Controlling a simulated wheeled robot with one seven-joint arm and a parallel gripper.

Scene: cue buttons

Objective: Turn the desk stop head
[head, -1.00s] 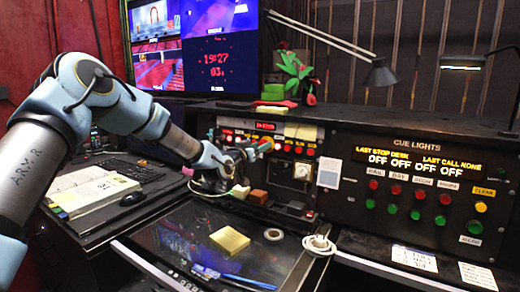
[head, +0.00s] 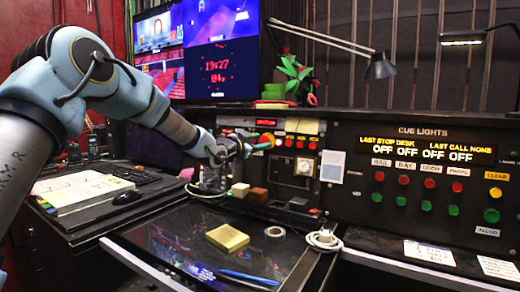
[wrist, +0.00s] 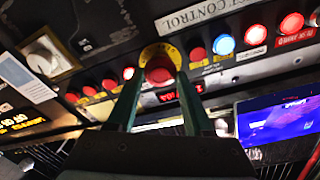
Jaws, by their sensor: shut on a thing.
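The desk stop head (wrist: 159,69) is a round red knob on a yellow collar, set in the desk's control panel. In the wrist view my gripper (wrist: 160,86) has its two green-tipped fingers on either side of the knob, shut on it. The knob's front face shows between the fingertips. In the head view the yellow and red stop head (head: 267,138) shows just behind my gripper (head: 262,146), partly covered by it.
Rows of small red and blue-white buttons (wrist: 224,45) flank the knob closely. A white rotary dial (head: 304,167) sits to its right. A desk lamp (head: 380,66) stands behind.

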